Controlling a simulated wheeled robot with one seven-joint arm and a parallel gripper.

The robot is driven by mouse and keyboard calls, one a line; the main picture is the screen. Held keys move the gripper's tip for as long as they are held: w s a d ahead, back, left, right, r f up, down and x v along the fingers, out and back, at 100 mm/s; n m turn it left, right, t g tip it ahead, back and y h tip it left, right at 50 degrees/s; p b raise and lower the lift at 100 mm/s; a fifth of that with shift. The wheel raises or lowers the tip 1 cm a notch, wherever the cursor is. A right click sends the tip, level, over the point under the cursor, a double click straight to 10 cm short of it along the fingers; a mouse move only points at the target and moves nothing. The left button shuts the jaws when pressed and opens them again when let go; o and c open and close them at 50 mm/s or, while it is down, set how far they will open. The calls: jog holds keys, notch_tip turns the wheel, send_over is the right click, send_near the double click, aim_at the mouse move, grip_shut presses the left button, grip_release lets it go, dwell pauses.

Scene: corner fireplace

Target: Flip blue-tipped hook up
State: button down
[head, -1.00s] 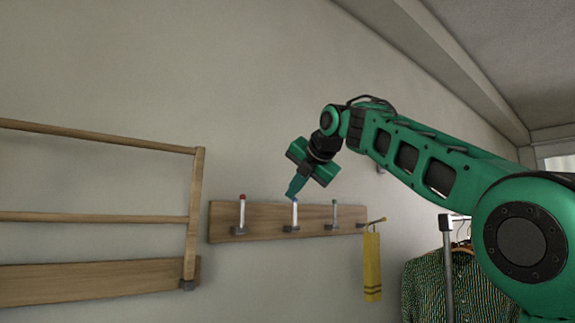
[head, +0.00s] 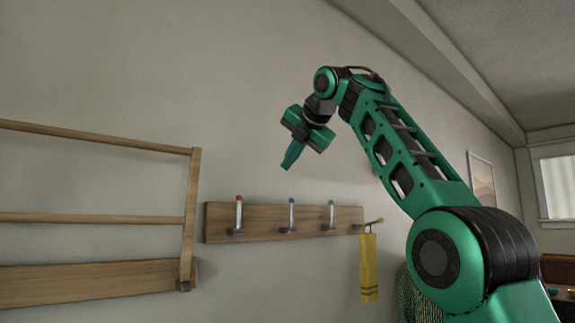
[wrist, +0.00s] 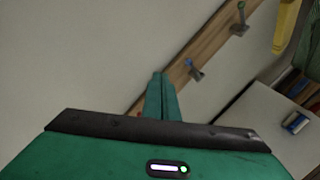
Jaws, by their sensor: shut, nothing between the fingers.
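The blue-tipped hook (head: 291,216) is on the wooden wall rail (head: 262,228), second from the left. Its white arm stands upright against the rail, with the blue tip at the top. It also shows in the wrist view (wrist: 196,71), right of my fingers. My gripper (head: 285,167) is shut and empty, pointing down. In the head view it appears above the hook and apart from it. In the wrist view its closed fingers (wrist: 157,76) overlap the rail's edge.
A red-tipped hook (head: 239,215) and a green-tipped hook (head: 331,216) stand upright on either side. A yellow-tipped hook (head: 373,222) juts outward at the right with a yellow towel (head: 369,268) below. A wooden rack (head: 190,220) is on the left. Bare wall lies above the rail.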

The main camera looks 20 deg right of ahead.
jog(key=shift+s+r, duration=0.1)
jog(key=shift+r, duration=0.15)
dwell(0.4)
jog(key=s+d+f+m+g+h, duration=0.15)
jog(key=s+d+f+m, duration=0.25)
jog(key=d+f+m, duration=0.45)
jog(key=s+d+f+m+g, duration=0.3)
jog(key=s+f+m, duration=0.2)
jog(key=f, duration=0.7)
jog(key=s+d+f+m+g+h, duration=0.15)
jog(key=s+d+f+m, duration=0.35)
jog(key=f, duration=0.6)
jog(key=s+d+f+m+g, duration=0.1)
jog(key=s+f+m+g, duration=0.2)
jog(key=s+f+m, duration=0.5)
jog(key=s+d+f+m+g+y, duration=0.1)
jog(key=s+f+m, duration=0.7)
jog(key=s+f, duration=1.4)
jog(key=shift+s+d+f+g, duration=0.3)
jog(key=shift+s+d+g, duration=0.2)
jog(key=shift+d+g, duration=0.35)
jog(key=shift+a, duration=0.1)
